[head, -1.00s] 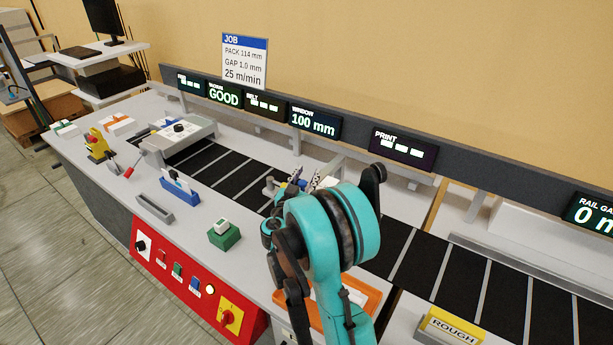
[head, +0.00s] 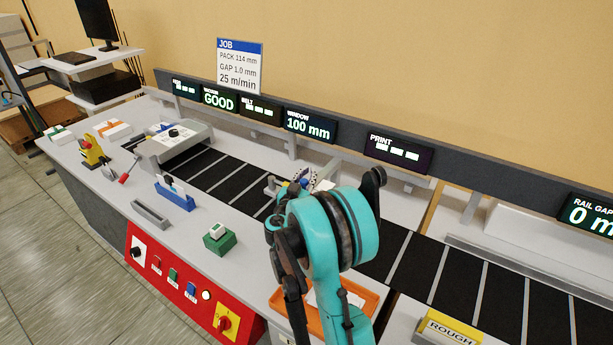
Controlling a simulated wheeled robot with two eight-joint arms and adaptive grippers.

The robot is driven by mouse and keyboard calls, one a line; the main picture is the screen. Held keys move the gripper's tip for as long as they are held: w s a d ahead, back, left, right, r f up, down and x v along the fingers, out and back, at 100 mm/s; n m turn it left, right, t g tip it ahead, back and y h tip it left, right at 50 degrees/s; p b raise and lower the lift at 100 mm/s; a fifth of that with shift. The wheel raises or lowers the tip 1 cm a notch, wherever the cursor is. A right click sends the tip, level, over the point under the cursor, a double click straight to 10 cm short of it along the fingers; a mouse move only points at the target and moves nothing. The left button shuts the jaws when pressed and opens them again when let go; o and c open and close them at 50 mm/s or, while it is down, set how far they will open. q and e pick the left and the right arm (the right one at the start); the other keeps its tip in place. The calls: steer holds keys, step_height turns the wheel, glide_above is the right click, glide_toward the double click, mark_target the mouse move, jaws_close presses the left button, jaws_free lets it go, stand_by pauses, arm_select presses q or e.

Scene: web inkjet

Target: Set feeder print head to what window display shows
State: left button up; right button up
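The window display (head: 309,126) on the dark rail reads 100 mm. The print display (head: 398,153) shows only dashes. My teal and black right arm fills the lower middle, over the belt (head: 233,177). My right gripper (head: 304,180) is mostly hidden behind its own wrist, among small grey, blue and yellow parts at the belt. I cannot tell which of these parts is the print head, whether the gripper touches them, or whether it is open. My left gripper is out of view.
A job card (head: 240,66) reads pack 114 mm, gap 1.0 mm, 25 m/min. A red button panel (head: 181,292) is on the front face. A green block (head: 220,242), a blue holder (head: 176,194) and an orange tray (head: 367,300) are on the bench. The rail gap display (head: 588,214) is cut off.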

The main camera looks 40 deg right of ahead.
steer(key=shift+o, duration=1)
steer(key=v, duration=1.2)
steer(key=shift+f, duration=0.1)
